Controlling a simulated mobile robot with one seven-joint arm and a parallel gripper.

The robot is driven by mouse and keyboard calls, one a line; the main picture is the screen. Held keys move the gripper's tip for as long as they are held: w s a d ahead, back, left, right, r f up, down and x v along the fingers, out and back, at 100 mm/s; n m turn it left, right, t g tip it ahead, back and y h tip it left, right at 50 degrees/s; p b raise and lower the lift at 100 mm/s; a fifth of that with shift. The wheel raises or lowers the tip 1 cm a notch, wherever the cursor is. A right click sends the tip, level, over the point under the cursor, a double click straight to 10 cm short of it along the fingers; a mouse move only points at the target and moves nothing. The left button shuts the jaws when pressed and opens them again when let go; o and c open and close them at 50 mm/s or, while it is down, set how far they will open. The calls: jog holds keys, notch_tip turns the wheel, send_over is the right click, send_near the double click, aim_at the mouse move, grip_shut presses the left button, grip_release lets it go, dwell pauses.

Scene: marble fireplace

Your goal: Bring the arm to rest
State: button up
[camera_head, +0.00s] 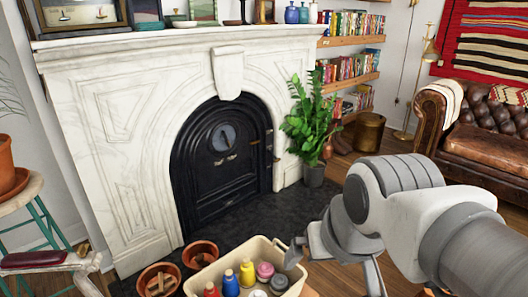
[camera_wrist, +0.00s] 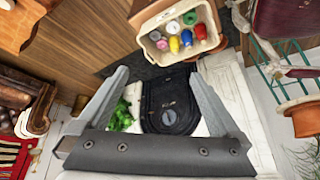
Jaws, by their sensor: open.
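My arm reaches in from the right side of the head view, and my gripper (camera_head: 335,264) hangs at its end, just right of a cream crate of bottles. In the wrist view my gripper (camera_wrist: 157,76) shows two grey fingers spread wide, with nothing between them but the distant black fireplace door. It is open and empty. In the head view my wrist hides part of the floor.
The cream crate (camera_head: 192,284) holds several coloured bottles and also shows in the wrist view (camera_wrist: 146,46). Terracotta pots (camera_head: 157,279) stand left of it. A marble fireplace (camera_head: 128,112), a leafy plant (camera_head: 306,125) and a leather sofa (camera_head: 478,152) stand beyond.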

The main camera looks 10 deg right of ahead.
jog(key=shift+s+d+f+n, duration=0.1)
jog(key=shift+s+n, duration=0.2)
jog(key=shift+s, duration=0.35)
notch_tip(320, 180, up, 22)
jog(key=p, duration=2.2)
